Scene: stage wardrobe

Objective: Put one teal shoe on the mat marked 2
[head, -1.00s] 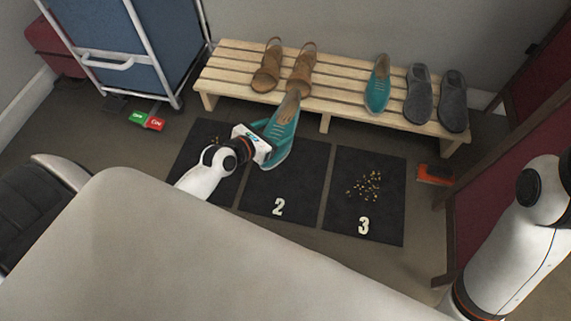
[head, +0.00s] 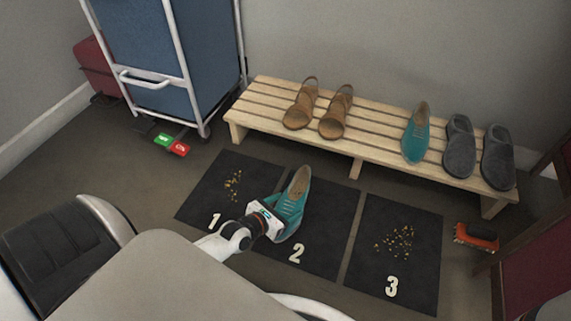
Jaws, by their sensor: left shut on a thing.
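One teal shoe (head: 291,201) is in my left gripper (head: 272,218), which is shut on it. The shoe is at or just above the mat marked 2 (head: 322,242), over its left part; I cannot tell whether it touches the mat. The other teal shoe (head: 415,136) stands on the slatted wooden bench (head: 375,150). My right gripper is not in view.
The mat marked 1 (head: 213,192) and the mat marked 3 (head: 410,262) hold scattered crumbs. Brown sandals (head: 334,115) and grey slippers (head: 459,147) stand on the bench. An orange brush (head: 477,237) lies right of mat 3. A blue cart (head: 160,50) stands at the back left.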

